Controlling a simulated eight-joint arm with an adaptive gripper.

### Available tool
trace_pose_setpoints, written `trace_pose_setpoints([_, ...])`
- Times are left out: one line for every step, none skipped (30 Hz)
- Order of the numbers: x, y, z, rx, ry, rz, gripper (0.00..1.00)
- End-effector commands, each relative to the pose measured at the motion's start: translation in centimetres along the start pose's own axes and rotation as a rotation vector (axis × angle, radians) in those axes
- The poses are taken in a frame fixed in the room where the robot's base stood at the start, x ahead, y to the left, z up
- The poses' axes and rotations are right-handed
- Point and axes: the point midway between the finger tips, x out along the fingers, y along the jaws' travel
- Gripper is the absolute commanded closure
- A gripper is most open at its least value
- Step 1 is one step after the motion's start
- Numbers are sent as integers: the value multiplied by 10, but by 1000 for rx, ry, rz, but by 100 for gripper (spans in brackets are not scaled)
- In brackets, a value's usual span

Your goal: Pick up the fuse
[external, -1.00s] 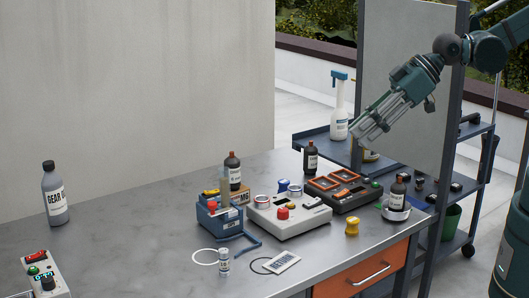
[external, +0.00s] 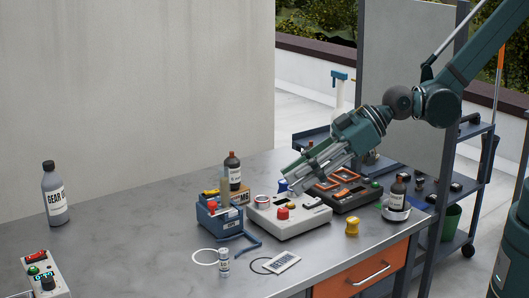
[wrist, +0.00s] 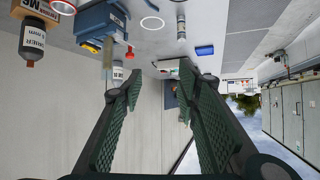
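What looks like the same cylinder shows at the top of the wrist view (wrist: 181,28). My gripper (external: 290,178) is open and empty. It is above the grey device in the external view, behind and to the right of the cylinder and well apart from it. In the wrist view its two ridged fingers (wrist: 162,88) are spread, with nothing between them.
The bench's left middle is clear.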

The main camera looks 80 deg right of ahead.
Motion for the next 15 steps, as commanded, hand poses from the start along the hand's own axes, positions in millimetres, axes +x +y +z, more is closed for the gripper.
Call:
trace_pose_setpoints([12, -3, 3, -4, 8, -6, 67])
trace_pose_setpoints([18, -5, 4, -7, 14, -9, 67])
trace_pose_setpoints([26, -7, 4, -10, 22, -12, 67])
trace_pose_setpoints([32, -9, 5, -12, 28, -15, 67])
trace_pose_setpoints([37, -10, 6, -15, 33, -18, 67])
trace_pose_setpoints([45, -13, 7, -18, 40, -21, 67])
trace_pose_setpoints([51, -14, 8, -20, 46, -24, 67])
trace_pose_setpoints([56, -16, 9, -22, 52, -27, 67])
trace_pose_setpoints([64, -19, 11, -26, 60, -30, 67])
trace_pose_setpoints([70, -21, 12, -28, 65, -33, 67])
trace_pose_setpoints([75, -23, 14, -30, 71, -36, 67])
trace_pose_setpoints([83, -26, 16, -33, 78, -39, 67])
trace_pose_setpoints([89, -27, 17, -35, 83, -41, 67])
trace_pose_setpoints([94, -29, 18, -37, 89, -43, 67])
trace_pose_setpoints([101, -31, 21, -40, 97, -46, 67])
